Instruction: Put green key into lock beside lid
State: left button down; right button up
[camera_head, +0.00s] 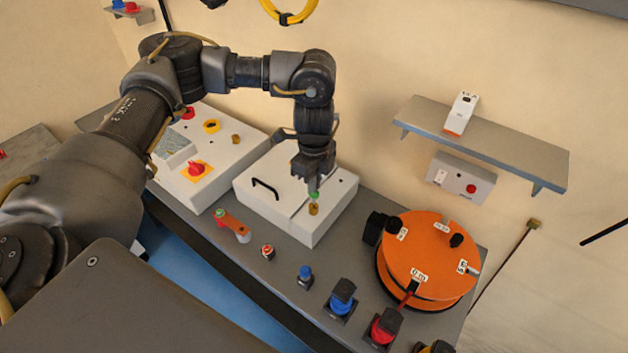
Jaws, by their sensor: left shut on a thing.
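My left gripper (315,182) points down over the white box (318,229) on the bench. It is shut on the green key (314,195), of which only a small green part shows below the fingers. The brass lock (313,209) stands on the box top right beneath the key. The key is in line with the lock, but I cannot tell whether its tip is inside. The lid (268,201) with a black handle lies to the left of the lock. My right gripper is not in view.
A white control box (205,150) with a red switch stands to the left. An orange reel (430,255) stands to the right. Several coloured plugs and buttons, including a blue one (342,293), line the bench front. A grey shelf (490,145) hangs on the wall.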

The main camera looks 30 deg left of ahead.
aim_at(313, 197)
pick_arm(q)
jog(key=shift+p, duration=0.3)
dwell(0.8)
jog(key=shift+p, duration=0.3)
jog(key=shift+f+b, duration=0.85)
jog(key=shift+f, duration=0.85)
jog(key=c, duration=1.5)
grip_release()
jog(key=shift+r, duration=0.1)
